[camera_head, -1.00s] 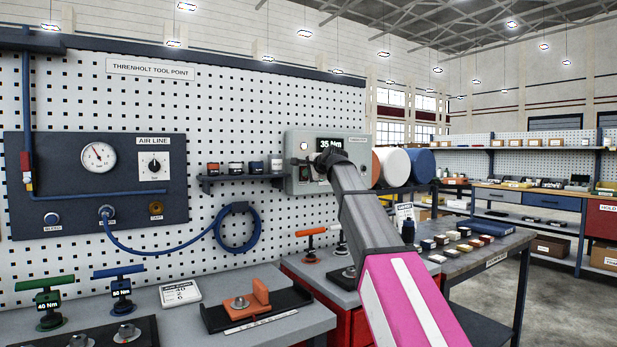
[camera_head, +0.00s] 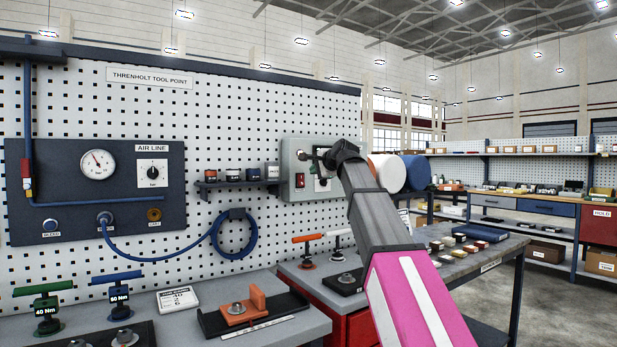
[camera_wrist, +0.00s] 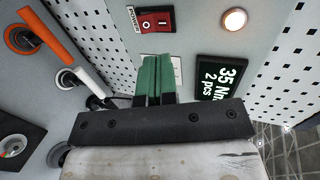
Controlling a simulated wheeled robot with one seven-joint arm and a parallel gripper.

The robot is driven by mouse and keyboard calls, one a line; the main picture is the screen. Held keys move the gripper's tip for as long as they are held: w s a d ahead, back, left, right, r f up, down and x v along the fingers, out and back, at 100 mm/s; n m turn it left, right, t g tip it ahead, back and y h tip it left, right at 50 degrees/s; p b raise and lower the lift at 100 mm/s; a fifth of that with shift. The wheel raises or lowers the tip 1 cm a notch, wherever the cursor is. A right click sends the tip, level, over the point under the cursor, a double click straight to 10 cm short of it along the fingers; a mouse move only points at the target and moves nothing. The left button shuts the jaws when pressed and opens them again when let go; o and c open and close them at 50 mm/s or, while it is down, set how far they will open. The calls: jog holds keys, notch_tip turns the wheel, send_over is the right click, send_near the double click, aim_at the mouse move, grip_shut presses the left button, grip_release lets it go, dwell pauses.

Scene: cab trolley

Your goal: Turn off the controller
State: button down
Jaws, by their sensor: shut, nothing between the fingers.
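The controller (camera_head: 291,148) is a grey box on the pegboard. Its red power rocker switch (camera_head: 300,180) shows in the head view and, labelled POWER, in the wrist view (camera_wrist: 155,21). A round lamp (camera_wrist: 234,20) is lit pale orange. The dark display (camera_wrist: 220,78) reads "35 Nm 2 pcs" in the wrist view; my arm hides it in the head view. My gripper (camera_wrist: 156,62) has its green fingers together, empty, in front of the controller face. The fingers partly cover a white dial plate (camera_wrist: 177,72) and appear apart from the switch.
An orange-handled tool (camera_head: 308,238) and a white-handled tool (camera_head: 339,232) stand on the bench below. A shelf of small jars (camera_head: 233,174) is left of the controller. Rolls (camera_head: 388,172) sit to its right. The air-line panel (camera_head: 70,160) is further left.

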aim_at(301, 184)
jog(key=v, duration=0.5)
jog(key=shift+s+d+r, duration=0.15)
jog(key=shift+s+r, duration=0.1)
jog(key=shift+s+f, duration=0.25)
jog(key=shift+f, duration=0.5)
jog(key=shift+w, duration=0.1)
jog(key=x, duration=1.3)
jog(key=shift+w+a+f, duration=0.15)
jog(key=shift+a+f, duration=0.1)
jog(key=shift+f, duration=0.2)
